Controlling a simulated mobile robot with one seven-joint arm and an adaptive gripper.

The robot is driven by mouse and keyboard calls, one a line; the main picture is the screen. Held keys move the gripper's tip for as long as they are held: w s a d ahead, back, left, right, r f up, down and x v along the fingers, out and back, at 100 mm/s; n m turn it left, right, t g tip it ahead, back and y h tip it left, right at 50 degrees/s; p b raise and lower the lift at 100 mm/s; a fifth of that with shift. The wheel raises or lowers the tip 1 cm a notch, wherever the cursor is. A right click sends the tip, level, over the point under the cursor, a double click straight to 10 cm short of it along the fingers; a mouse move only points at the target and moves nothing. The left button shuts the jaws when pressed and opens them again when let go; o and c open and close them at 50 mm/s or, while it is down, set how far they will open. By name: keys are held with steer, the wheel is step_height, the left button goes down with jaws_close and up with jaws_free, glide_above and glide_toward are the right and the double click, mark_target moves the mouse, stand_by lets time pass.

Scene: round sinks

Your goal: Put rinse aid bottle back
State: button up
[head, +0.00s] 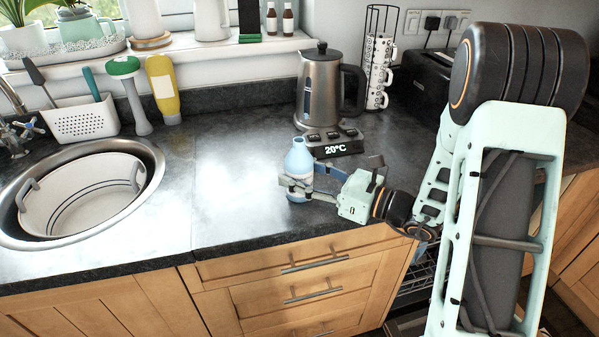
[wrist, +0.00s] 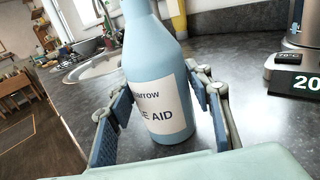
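The rinse aid bottle (head: 299,158) is light blue and stands upright on the dark countertop, in front of the kettle's base. In the wrist view the bottle (wrist: 158,75) fills the middle, with a white label partly reading "AID"; its top is cut off. My gripper (head: 296,186) reaches in from the right at the bottle's lower half. In the wrist view my gripper (wrist: 160,108) has one blue-padded finger on each side of the bottle. The fingers are spread, with gaps showing between pads and bottle. Whether a fingertip touches it is hard to tell.
A kettle (head: 321,88) stands behind the bottle, with its display base (head: 337,149) close by. A mug rack (head: 377,75) and toaster (head: 420,82) are behind right. The sink (head: 155,165) is left. Bottles (head: 288,20) stand on the windowsill (head: 215,50). Counter left of the bottle is clear.

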steer(key=shift+o, duration=1.1)
steer(key=shift+r, duration=0.2)
steer(key=v, duration=1.2)
